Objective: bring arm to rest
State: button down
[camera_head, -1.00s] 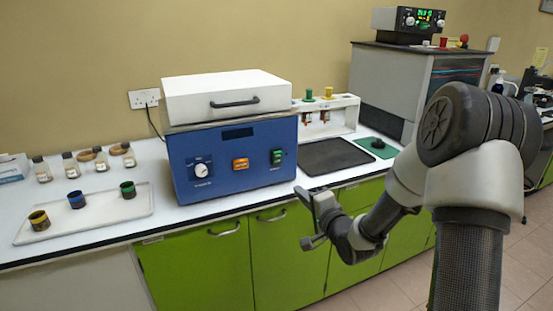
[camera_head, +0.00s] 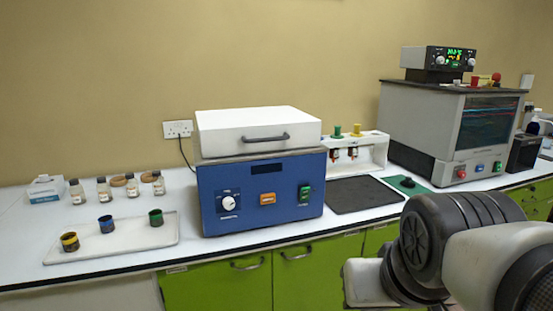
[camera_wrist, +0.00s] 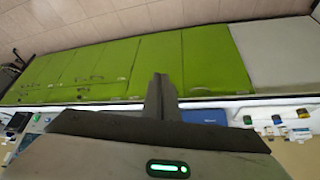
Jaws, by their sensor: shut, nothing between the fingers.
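My gripper (camera_wrist: 160,88) shows in the wrist view with its two fingers together and nothing between them. It points over the floor towards the green cabinet fronts, and the picture there is turned upside down. In the head view only my arm's upper links show at the lower right, in front of the counter; the gripper is out of that picture. No contact with the cabinets or the counter shows.
A blue machine with a white lid (camera_head: 262,190) stands on the counter. Left of it, a white tray (camera_head: 170,236) holds three small cups. A white stand (camera_head: 372,150), a dark mat (camera_head: 350,200) and a grey cabinet unit (camera_head: 420,110) are to the right. Floor (camera_wrist: 60,28) shows beyond the green cabinet doors (camera_wrist: 210,60).

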notch_tip(320, 180, up, 18)
jog(key=s+p, duration=0.2)
jog(key=p, duration=1.6)
jog(key=shift+a, duration=0.15)
